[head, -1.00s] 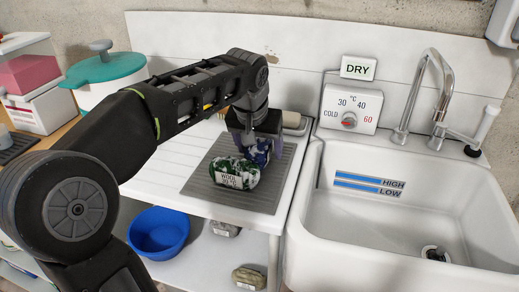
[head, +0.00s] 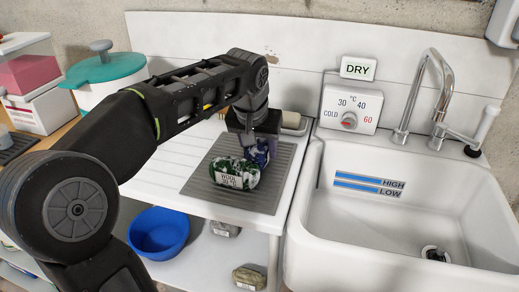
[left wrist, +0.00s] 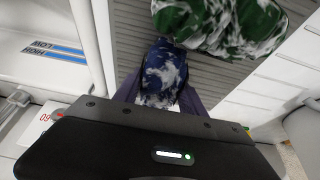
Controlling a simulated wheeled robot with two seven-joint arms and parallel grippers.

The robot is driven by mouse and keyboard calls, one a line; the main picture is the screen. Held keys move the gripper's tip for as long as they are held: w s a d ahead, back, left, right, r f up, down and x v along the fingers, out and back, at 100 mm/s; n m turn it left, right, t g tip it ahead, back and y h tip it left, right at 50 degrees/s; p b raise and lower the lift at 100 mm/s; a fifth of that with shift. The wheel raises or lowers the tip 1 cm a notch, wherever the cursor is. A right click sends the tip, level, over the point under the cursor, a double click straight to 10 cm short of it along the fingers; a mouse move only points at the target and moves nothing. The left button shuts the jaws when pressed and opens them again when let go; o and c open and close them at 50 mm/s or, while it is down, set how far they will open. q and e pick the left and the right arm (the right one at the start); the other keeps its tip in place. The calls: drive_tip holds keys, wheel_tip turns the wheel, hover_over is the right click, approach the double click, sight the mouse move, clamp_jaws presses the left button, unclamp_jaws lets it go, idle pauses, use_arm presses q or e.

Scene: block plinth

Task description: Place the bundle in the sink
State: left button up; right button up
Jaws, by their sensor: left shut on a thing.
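A blue, white and dark cloth bundle (head: 263,154) lies on the grey ribbed mat (head: 266,204) on the draining board. My left gripper (head: 254,150) reaches down from above and is shut on this blue bundle. The left wrist view shows the blue bundle (left wrist: 164,72) between the fingers. A green and white bundle (head: 236,172) with a white label reading WOOL lies against it on the mat, towards the front, outside the fingers. The white sink (head: 395,250) is to the right, with nothing seen lying in it. My right gripper is out of view.
A tap (head: 412,98), a temperature dial (head: 348,120) and a DRY sign (head: 358,68) stand behind the sink. A blue basin (head: 158,233) and two small bundles, grey (head: 224,228) and olive (head: 249,278), are below the board. A teal-lidded pot (head: 105,72) is at back left.

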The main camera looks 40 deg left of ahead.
use_arm(q)
clamp_jaws()
